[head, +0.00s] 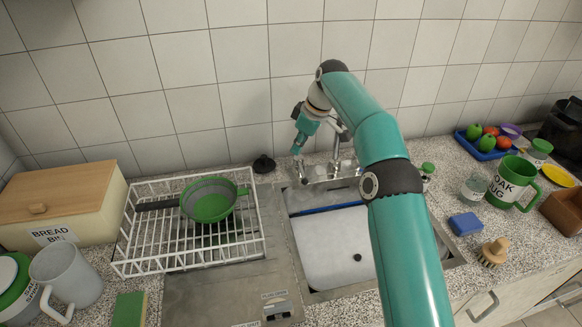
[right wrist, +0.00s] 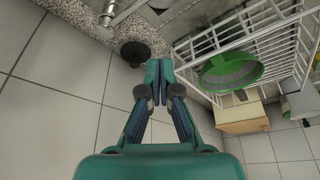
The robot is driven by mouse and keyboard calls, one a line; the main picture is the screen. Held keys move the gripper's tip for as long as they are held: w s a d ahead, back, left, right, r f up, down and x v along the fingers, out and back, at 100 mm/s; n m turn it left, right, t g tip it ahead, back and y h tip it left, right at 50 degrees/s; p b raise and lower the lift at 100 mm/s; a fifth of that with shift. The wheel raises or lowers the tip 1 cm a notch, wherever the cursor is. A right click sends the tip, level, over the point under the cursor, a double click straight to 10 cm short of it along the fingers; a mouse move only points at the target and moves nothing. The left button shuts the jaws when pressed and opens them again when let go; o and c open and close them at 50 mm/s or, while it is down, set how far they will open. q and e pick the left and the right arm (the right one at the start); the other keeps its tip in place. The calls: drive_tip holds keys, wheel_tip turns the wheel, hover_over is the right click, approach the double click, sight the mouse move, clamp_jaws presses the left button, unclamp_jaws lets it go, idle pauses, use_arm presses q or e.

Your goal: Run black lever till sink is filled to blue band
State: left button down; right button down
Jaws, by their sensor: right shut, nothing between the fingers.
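The sink (head: 322,245) is pale inside, with a dark drain spot on its floor. A blue band (head: 327,209) runs along its back wall; I cannot tell the water level. The metal tap (head: 337,155) stands behind the sink, partly covered by my right arm; its metal also shows in the right wrist view (right wrist: 106,14). I cannot make out a black lever clearly. My right gripper (head: 296,151) is shut and empty, pointing down just left of the tap; its closed fingertips show in the right wrist view (right wrist: 159,62). My left gripper is out of view.
A black round plug-like object (head: 263,164) lies left of the tap. A white dish rack (head: 190,262) with a green colander (head: 208,205) stands left of the sink. A blue sponge (head: 465,223), brush (head: 494,252) and green mug (head: 512,182) stand right. The tiled wall (head: 180,60) is close behind.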

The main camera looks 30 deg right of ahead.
sight(301, 169)
wheel_tip(301, 169, down, 10)
drive_tip(key=shift+s, duration=0.2)
idle(0.6)
drive_tip(key=shift+d, duration=0.1)
